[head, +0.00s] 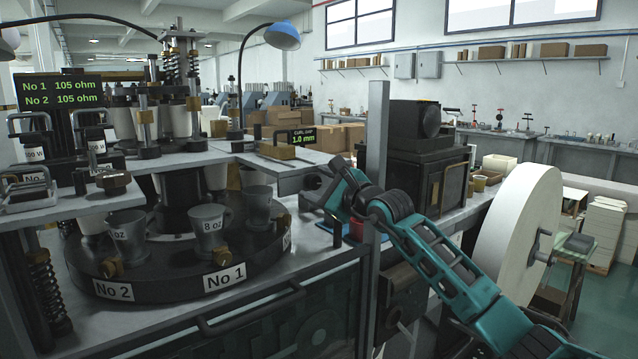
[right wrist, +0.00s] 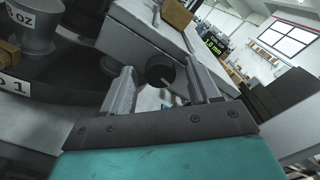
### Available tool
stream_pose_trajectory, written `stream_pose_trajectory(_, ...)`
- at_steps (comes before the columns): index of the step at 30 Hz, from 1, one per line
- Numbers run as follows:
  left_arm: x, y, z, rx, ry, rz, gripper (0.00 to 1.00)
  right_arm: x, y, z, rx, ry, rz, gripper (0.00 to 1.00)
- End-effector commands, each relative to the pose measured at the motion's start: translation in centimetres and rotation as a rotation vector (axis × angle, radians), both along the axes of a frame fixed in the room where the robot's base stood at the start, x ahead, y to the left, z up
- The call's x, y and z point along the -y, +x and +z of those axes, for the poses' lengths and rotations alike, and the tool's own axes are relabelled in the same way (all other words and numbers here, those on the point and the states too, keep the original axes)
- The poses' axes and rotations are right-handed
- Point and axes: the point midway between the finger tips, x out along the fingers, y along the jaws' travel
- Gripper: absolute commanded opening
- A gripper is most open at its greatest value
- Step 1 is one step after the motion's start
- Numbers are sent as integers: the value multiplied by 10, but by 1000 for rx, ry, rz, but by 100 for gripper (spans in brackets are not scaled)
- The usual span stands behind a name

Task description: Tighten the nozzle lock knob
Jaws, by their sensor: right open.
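A dark round knob (right wrist: 160,72), which looks like the nozzle lock knob, sits under the edge of a light metal plate in the right wrist view. In the head view it is small and partly hidden by my right gripper (head: 316,190). In the right wrist view the two fingers of my right gripper (right wrist: 162,80) are apart, one on each side of the knob. I cannot tell whether either finger touches it. My left gripper is not in view.
The round turntable (head: 180,288) with metal cups stands left of my right gripper. A metal post (head: 377,130) rises close beside my right arm. A dark box-shaped unit (head: 410,160) and a large white paper roll (head: 520,230) are to the right.

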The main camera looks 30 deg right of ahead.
Motion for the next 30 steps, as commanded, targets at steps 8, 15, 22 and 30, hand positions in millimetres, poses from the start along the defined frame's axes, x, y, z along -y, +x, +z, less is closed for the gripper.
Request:
stream_pose_trajectory(8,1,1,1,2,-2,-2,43,0,1,0,1,0,1,59)
stream_pose_trajectory(15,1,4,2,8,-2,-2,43,0,0,0,1,0,1,36)
stream_pose_trajectory(22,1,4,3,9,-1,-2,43,0,0,0,0,0,0,14)
stream_pose_trajectory(30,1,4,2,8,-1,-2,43,0,0,0,-1,9,1,5)
